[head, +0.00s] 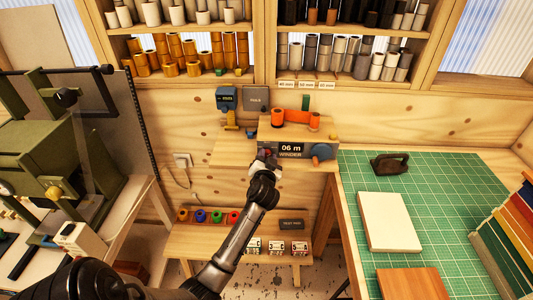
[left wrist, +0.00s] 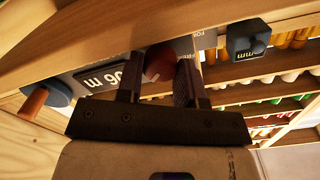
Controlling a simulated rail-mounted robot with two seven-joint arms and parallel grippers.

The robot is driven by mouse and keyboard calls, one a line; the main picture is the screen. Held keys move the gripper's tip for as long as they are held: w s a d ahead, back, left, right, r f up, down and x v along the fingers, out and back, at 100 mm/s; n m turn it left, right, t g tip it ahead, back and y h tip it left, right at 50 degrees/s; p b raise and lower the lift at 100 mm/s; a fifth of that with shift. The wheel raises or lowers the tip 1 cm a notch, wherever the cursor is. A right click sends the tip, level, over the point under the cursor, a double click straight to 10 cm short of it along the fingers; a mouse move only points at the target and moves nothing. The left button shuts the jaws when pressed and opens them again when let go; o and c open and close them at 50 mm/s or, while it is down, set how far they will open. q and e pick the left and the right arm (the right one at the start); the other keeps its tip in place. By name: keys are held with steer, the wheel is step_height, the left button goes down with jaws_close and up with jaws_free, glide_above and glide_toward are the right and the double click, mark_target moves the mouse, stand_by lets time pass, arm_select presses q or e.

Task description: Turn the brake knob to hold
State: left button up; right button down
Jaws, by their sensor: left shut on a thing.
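The winder (head: 291,150) stands on the wooden shelf at the back wall, with a dark display reading "06 m". The brake knob is a dark red round knob (left wrist: 157,62) on the grey front panel, beside the display (left wrist: 112,76) in the left wrist view. My left gripper (head: 266,160) reaches up to the left end of the winder front. In the left wrist view its two dark fingers (left wrist: 156,80) stand either side of the knob, shut on it. The fingers hide part of the knob and its markings. My right gripper is in neither view.
A blue round crank (head: 321,151) sits right of the display. Orange rolls (head: 278,117) stand above the winder. A lower shelf holds coloured rolls (head: 217,216). A green cutting mat (head: 439,170) with a white block lies right. A green machine (head: 55,130) stands left.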

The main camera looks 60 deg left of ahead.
arm_select(q)
steer(key=shift+m+p, duration=0.45)
steer(key=shift+m, duration=0.35)
steer(key=o, duration=0.8)
steer(key=shift+o, duration=0.6)
steer(key=shift+f, duration=0.1)
